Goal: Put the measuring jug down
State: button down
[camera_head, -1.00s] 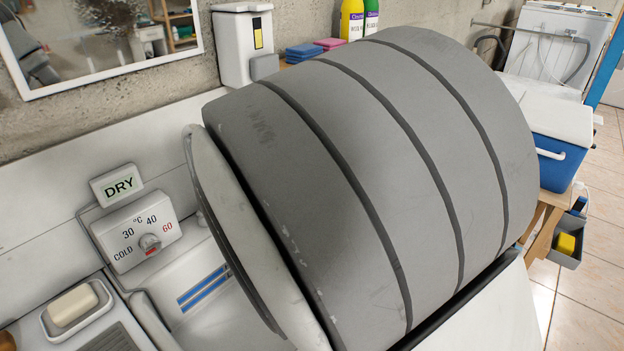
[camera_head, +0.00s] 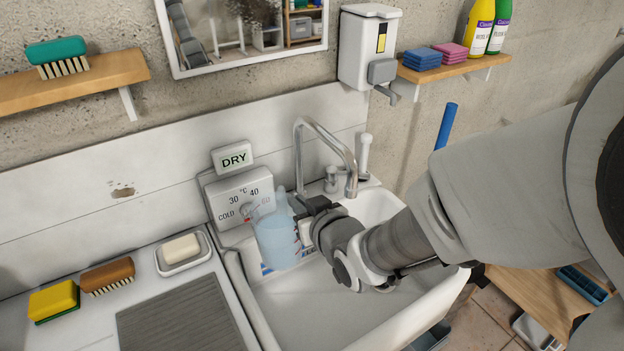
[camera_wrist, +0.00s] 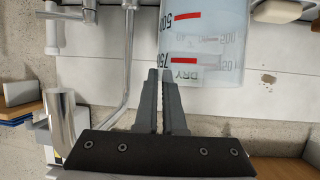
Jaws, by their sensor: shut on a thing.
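The measuring jug (camera_head: 277,240) is clear, pale blue and looks upright in the head view. It is over the left end of the sink, in front of the dial panel. In the wrist view the jug (camera_wrist: 205,40) shows red marks and numbers. My gripper (camera_head: 308,212) comes from the right and is shut on the jug's near side; the wrist view shows the fingertips (camera_wrist: 163,73) close together against it. The exact grip is hidden. Blue stripes (camera_head: 268,268) show at the jug's base; I cannot tell whether it touches the surface there.
The white sink (camera_head: 330,310) has a curved tap (camera_head: 325,135) behind it. A DRY sign (camera_head: 235,158) tops the dial panel (camera_head: 228,200). Left are a soap dish (camera_head: 183,254), a brush (camera_head: 108,275), a sponge (camera_head: 54,300) and a bare grey ribbed board (camera_head: 180,320).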

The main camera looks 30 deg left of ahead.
jog(key=s+a+r+n+g+y+p, duration=0.2)
jog(key=s+a+r+n+g+p, duration=0.2)
jog(key=s+r+n+g, duration=0.5)
jog(key=s+a+f+m+t+b, duration=0.1)
jog(key=s+a+f+m+b, duration=0.1)
jog(key=s+a+f+b, duration=0.3)
jog(key=s+a+f, duration=0.3)
jog(key=s+f, duration=0.3)
jog(key=s, duration=0.1)
jog(key=shift+a+f, duration=0.2)
jog(key=shift+a, duration=0.05)
jog(key=shift+s+f, duration=0.1)
jog(key=c, duration=1.5)
grip_release()
jog(key=shift+f, duration=0.15)
jog(key=o, duration=0.5)
jog(key=shift+d+r, duration=0.15)
jog(key=shift+r, duration=0.1)
